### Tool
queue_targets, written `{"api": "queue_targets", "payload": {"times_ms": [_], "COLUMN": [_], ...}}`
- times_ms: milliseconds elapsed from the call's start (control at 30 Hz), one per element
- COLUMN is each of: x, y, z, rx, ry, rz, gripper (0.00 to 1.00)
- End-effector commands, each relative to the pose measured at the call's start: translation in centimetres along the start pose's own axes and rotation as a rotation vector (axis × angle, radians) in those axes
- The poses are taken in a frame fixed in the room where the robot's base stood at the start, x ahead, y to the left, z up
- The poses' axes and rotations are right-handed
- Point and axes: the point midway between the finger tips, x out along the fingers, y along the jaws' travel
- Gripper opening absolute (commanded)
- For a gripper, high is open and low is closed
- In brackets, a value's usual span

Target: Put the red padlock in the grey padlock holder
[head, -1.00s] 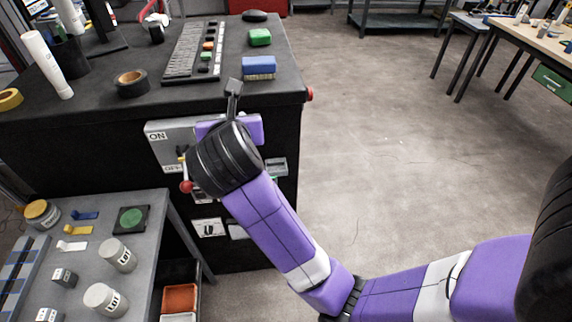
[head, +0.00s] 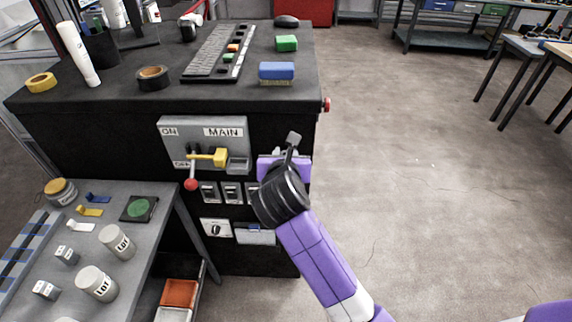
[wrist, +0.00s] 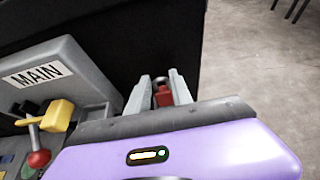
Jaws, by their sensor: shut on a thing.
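My gripper (wrist: 160,96) is shut on the red padlock (wrist: 163,98). In the wrist view the padlock's red body shows between the two grey fingers, with its shackle towards their tips. In the head view my gripper is just right of the MAIN switch panel, in front of the black cabinet; the arm hides the padlock there. I cannot tell surely which fitting is the grey padlock holder. A grey open-topped box (head: 254,237) hangs low on the cabinet front, below and left of my gripper. A small grey fitting (head: 238,166) sits at the panel's lower right.
The grey MAIN panel (head: 190,130) carries a yellow piece (head: 208,158) and a lever with a red knob (head: 190,184). Several switches (head: 208,192) sit below. A grey side table (head: 165,215) with cans stands left.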

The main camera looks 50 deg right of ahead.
Motion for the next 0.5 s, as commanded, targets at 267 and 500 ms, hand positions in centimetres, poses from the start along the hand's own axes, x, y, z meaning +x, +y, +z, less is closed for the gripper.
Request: {"api": "queue_targets", "payload": {"times_ms": [267,500], "x": [1.4,1.5], "y": [0.0,0.0], "z": [-3.1,-3.1], "rx": [-0.002,0.0], "ry": [0.001,0.0], "rz": [-0.001,0.0], "gripper": [0.0,0.0]}}
